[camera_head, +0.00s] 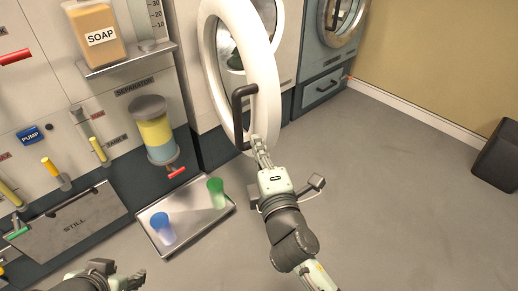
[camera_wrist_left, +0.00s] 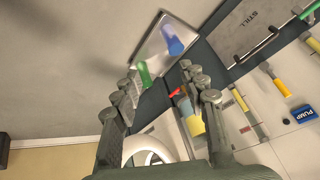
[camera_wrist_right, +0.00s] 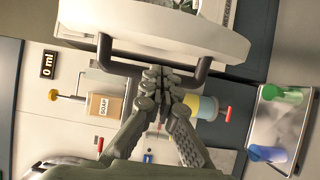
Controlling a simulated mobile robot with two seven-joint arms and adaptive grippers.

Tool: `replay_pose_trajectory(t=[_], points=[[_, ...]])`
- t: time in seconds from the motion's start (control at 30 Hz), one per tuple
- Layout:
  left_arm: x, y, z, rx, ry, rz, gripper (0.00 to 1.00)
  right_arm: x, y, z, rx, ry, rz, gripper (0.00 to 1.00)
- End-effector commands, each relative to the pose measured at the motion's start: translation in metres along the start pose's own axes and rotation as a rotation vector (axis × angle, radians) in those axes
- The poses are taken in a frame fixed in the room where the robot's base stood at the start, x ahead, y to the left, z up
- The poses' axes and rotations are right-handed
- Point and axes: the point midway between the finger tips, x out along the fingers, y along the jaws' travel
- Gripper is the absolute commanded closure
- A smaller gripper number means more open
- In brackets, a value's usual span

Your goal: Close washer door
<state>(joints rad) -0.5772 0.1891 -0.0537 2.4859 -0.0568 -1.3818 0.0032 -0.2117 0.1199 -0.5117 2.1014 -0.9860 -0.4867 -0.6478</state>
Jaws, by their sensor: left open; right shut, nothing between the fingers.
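The washer door (camera_head: 266,85) is a thick white ring with a round window, standing open and swung out from the machine. Its black bar handle (camera_head: 237,120) faces left. My right gripper (camera_head: 258,148) is shut and empty at the lower end of the handle. In the right wrist view the right fingertips (camera_wrist_right: 165,82) overlap the black handle (camera_wrist_right: 105,52) below the white door ring (camera_wrist_right: 160,28); whether they touch it I cannot tell. My left gripper (camera_head: 115,274) is low at the left, away from the door. Its fingers are open and empty in the left wrist view (camera_wrist_left: 163,83).
A metal tray (camera_head: 185,236) with a blue cup (camera_head: 162,229) and a green cup (camera_head: 216,193) lies left of my right arm. A separator jar (camera_head: 154,133) and soap shelf (camera_head: 130,60) are on the left wall. A second, blue-grey machine (camera_head: 322,86) stands right.

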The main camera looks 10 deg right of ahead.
Motion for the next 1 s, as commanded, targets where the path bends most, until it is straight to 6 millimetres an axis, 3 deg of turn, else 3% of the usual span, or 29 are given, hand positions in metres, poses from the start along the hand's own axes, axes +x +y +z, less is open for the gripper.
replay_pose_trajectory(t=[0.2,0.4,1.0], points=[[-0.003,-0.008,0.015,-0.004,-0.068,-0.015,0.58,0.041,0.001,0.001,0.0,-0.002,0.0,1.0],[-0.003,-0.009,0.019,-0.005,-0.086,-0.02,0.58,0.061,-0.001,0.001,0.001,-0.002,-0.002,1.0],[-0.006,-0.013,0.026,-0.007,-0.12,-0.025,0.58,0.066,0.0,0.008,0.0,0.01,-0.003,1.0]])
